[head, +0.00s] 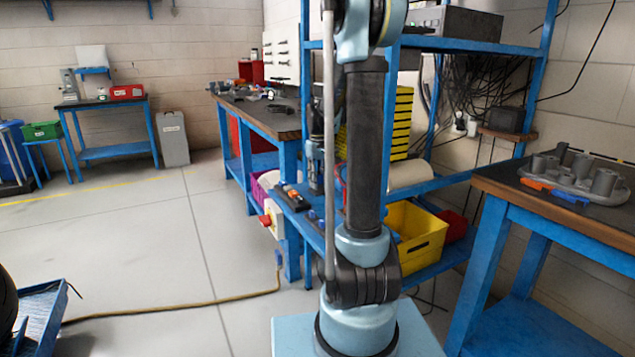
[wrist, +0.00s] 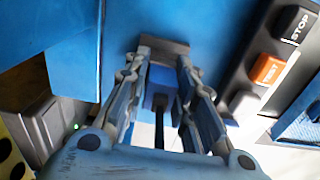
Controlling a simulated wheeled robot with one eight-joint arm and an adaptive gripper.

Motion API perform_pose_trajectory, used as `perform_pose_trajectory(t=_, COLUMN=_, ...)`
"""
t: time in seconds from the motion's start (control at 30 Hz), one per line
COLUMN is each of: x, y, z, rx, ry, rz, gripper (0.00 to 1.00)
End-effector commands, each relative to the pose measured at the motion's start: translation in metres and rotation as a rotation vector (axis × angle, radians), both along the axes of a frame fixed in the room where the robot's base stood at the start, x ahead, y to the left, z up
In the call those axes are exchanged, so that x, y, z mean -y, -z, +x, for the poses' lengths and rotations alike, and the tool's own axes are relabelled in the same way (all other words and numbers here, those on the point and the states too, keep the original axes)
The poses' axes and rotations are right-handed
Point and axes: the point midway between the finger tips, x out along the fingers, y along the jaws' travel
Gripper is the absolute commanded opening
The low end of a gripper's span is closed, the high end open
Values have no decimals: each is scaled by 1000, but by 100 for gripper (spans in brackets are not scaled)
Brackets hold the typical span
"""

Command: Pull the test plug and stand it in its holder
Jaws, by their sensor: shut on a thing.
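In the wrist view my gripper (wrist: 165,52) is shut on a blue plug (wrist: 160,76), which sits between the two fingers. A dark stem or cable runs from the plug back toward my palm. A grey-brown block shows at the fingertips; I cannot tell whether the plug is still seated in a socket. In the head view my arm hides most of the area around the gripper and the plug. I cannot make out the holder for certain.
A dark button box with STOP and TEST buttons (wrist: 270,70) lies right of my gripper; it also shows in the head view (head: 290,192). A grey device (wrist: 45,125) with a green light is at the left. A yellow crate (head: 413,238) stands on the lower shelf.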

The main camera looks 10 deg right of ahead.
Motion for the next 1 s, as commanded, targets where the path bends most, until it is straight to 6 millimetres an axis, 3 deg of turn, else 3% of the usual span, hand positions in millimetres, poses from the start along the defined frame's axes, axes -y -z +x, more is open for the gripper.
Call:
perform_pose_trajectory(t=0.9, x=0, y=11, z=0, rx=0, ry=0, rz=0, gripper=0)
perform_pose_trajectory(t=0.93, x=0, y=11, z=0, rx=0, ry=0, rz=0, gripper=31)
perform_pose_trajectory(t=1.0, x=0, y=11, z=0, rx=0, ry=0, rz=0, gripper=47)
